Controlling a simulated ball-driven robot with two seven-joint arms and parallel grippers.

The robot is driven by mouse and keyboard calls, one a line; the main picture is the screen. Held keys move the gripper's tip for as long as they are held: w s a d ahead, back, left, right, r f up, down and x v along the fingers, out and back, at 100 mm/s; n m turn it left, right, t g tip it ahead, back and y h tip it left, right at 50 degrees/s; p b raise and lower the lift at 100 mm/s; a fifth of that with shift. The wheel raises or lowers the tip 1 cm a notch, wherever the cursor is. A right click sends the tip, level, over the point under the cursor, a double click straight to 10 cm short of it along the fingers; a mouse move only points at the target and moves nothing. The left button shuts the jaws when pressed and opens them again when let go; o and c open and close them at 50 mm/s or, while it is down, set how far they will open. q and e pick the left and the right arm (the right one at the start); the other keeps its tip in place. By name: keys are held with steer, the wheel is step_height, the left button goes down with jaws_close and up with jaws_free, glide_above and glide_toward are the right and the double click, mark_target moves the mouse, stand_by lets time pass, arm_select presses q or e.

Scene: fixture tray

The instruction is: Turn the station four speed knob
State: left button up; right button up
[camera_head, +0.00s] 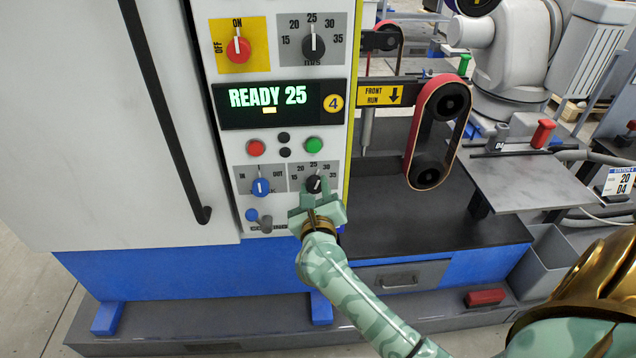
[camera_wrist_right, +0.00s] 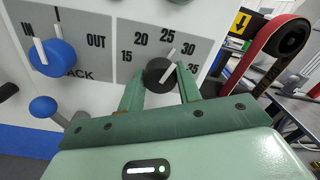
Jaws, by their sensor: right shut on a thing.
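My right gripper (camera_head: 316,195) is at this knob, reaching up from below. In the right wrist view, its two green fingers stand on either side of the knob (camera_wrist_right: 160,75) and are shut on it. The knob's white pointer aims up and right, between 25 and 30. The display (camera_head: 268,103) reads READY 25. My left gripper is not in view.
A blue IN/OUT knob (camera_head: 261,187) and a blue ball lever (camera_head: 252,214) are close left of the speed knob. Red (camera_head: 256,148) and green (camera_head: 313,145) buttons are above it. Another black dial (camera_head: 313,46) is higher up. A belt sander (camera_head: 437,130) stands to the right.

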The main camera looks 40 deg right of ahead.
steer(key=n+p, duration=0.6)
steer(key=shift+r+n, duration=0.2)
steer(key=shift+n, duration=0.1)
steer(key=n+p, duration=0.2)
steer(key=n, duration=0.1)
steer(key=shift+f, duration=0.1)
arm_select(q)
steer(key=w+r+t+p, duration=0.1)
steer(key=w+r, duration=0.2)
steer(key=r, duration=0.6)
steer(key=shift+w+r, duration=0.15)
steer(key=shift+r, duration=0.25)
arm_select(e)
steer(key=shift+f+n, duration=0.1)
steer(key=shift+n, duration=0.9)
arm_select(q)
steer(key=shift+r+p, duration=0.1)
steer(key=shift+p, duration=0.25)
arm_select(e)
steer(key=shift+f, duration=0.1)
steer(key=o, duration=1)
steer(key=shift+a, duration=0.1)
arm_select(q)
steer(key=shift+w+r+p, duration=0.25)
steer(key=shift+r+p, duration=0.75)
arm_select(e)
steer(key=v, duration=1.6)
steer(key=shift+s, duration=0.25)
